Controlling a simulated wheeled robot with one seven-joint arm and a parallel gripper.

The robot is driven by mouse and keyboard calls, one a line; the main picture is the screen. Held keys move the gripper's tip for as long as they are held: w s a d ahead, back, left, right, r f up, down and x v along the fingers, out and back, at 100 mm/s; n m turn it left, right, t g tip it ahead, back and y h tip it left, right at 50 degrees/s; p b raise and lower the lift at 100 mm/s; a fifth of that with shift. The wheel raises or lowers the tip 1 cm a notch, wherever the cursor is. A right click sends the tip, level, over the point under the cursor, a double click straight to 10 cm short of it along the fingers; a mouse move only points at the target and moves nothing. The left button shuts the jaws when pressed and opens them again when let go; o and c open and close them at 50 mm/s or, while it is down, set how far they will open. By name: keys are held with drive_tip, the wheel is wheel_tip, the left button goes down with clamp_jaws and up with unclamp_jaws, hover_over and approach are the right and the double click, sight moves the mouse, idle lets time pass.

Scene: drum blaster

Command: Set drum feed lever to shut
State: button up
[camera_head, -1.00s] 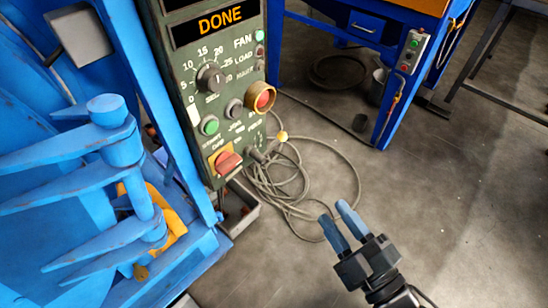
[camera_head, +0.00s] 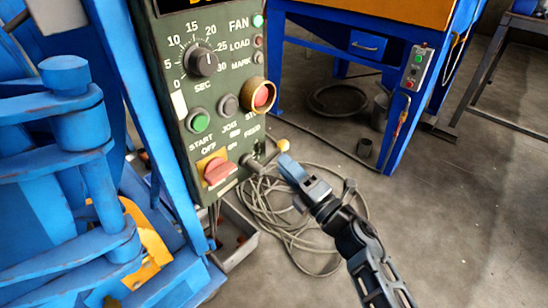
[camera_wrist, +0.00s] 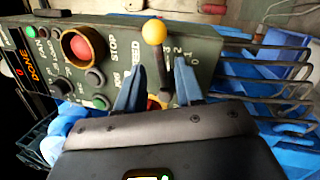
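The feed lever, with a yellow ball knob (camera_head: 283,145) and a grey stem, sticks out from the lower right of the green control panel (camera_head: 180,100). In the wrist view its knob (camera_wrist: 154,32) stands above a scale marked with numbers, beside the word FEED. My gripper (camera_head: 287,168) is at the lever, just below the knob. In the wrist view my gripper (camera_wrist: 158,85) has its two blue fingers spread, with the stem appearing between them. The stem's lower part is hidden, and I cannot tell whether a finger touches it.
The panel also carries a red stop button (camera_head: 262,96), a green start button (camera_head: 199,121), a red switch (camera_head: 218,172) and a timer dial (camera_head: 203,62). A coiled cable (camera_head: 290,215) lies on the floor below. A blue cabinet (camera_head: 400,115) stands behind at right.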

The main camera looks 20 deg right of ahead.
sight(274, 153)
drive_tip(key=shift+b+x, duration=0.4)
drive_tip(key=shift+x, duration=2.3)
drive_tip(key=shift+c, duration=0.3)
clamp_jaws()
